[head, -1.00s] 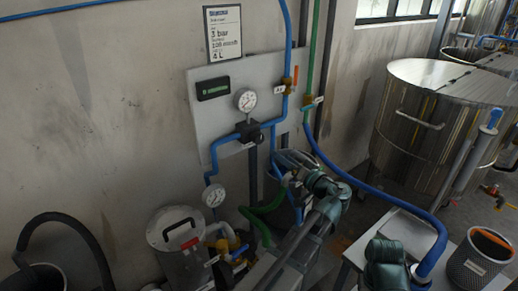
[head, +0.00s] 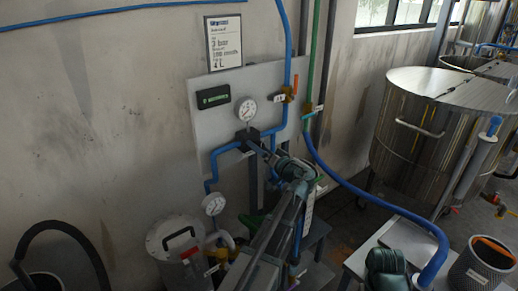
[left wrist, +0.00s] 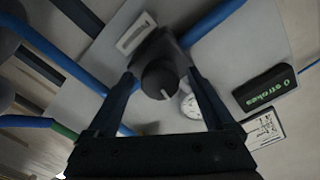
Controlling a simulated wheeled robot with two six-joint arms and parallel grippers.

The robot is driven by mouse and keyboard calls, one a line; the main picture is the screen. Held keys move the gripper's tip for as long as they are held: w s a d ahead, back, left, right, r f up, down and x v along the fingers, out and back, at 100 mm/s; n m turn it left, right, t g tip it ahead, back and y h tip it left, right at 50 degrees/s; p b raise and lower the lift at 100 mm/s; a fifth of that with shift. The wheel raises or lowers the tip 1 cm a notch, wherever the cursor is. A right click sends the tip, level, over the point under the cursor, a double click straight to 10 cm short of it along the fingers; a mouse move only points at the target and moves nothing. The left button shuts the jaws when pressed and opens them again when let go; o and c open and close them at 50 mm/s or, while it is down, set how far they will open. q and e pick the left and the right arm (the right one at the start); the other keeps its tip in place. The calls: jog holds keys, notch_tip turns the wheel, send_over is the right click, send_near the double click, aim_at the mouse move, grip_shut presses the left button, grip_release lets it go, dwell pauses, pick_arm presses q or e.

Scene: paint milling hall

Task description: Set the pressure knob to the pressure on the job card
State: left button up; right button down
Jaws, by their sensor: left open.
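The pressure knob (left wrist: 159,80) is a dark round knob with a pale mark, under a dark regulator body (head: 247,134). A white round gauge (head: 246,108) sits just above the regulator; it also shows in the left wrist view (left wrist: 190,105). Its needle is too small to read. My left gripper (head: 259,149) is open at the knob. In the left wrist view its fingers (left wrist: 159,77) stand on either side of the knob; I cannot tell whether they touch it.
A green-lit display (head: 213,97) on the grey panel (head: 205,130) reads 0 strokes in the wrist view. Blue pipes (head: 226,148) run beside the knob. A second gauge (head: 213,204) and a lidded pot (head: 176,245) stand below. A steel vat (head: 420,140) is at right.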

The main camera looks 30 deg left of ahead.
pick_arm(q)
jog(key=shift+w+a, duration=0.1)
jog(key=shift+a, duration=0.25)
jog(key=shift+c, duration=0.2)
jog(key=c, duration=1.3)
jog(key=shift+c, duration=0.2)
